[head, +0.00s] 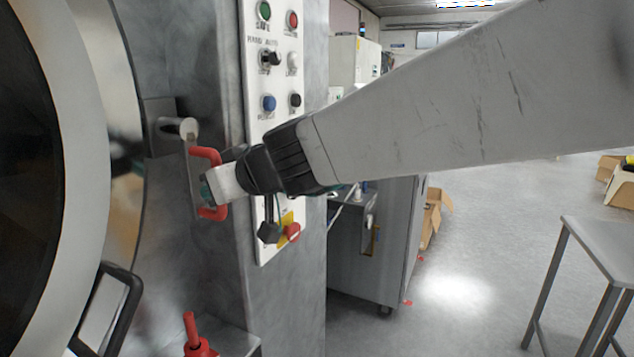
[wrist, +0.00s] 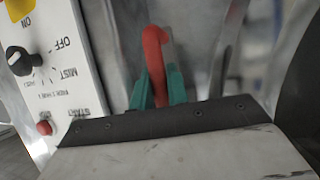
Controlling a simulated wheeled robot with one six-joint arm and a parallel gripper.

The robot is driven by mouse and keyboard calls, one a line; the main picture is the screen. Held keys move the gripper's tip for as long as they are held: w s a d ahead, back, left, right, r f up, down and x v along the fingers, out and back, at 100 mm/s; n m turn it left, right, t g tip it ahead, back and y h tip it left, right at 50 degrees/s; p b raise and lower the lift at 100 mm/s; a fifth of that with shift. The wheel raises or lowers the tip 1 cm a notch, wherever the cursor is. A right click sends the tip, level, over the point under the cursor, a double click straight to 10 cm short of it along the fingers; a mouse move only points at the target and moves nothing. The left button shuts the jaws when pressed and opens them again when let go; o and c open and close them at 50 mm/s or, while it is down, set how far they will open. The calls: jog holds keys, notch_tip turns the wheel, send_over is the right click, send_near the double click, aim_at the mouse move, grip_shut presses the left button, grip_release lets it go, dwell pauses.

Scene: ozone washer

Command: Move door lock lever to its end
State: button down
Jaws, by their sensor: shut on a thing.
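The door lock lever, with a red loop handle (head: 207,153), is on the front of the grey washer, right of the round door. In the head view the handle hangs below a metal pivot pin (head: 178,127). My gripper (head: 210,188) reaches in from the right and is shut on the red handle, covering its middle part. In the wrist view the red handle (wrist: 154,50) stands between the two green fingertips (wrist: 158,88). The handle's lower part is hidden there by my gripper.
The round door (head: 75,180) with a black handle (head: 112,305) is at the left. A white control panel (head: 270,100) with several buttons and knobs is close behind my gripper. A red valve-like part (head: 195,335) is below. A metal table (head: 600,240) stands at the right; the floor between is clear.

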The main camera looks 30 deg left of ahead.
jog(key=c, duration=1.4)
grip_release()
jog(key=shift+w, duration=0.1)
jog(key=shift+o, duration=0.2)
jog(key=v, duration=0.7)
jog(key=shift+d+r, duration=0.25)
jog(key=shift+d, duration=0.05)
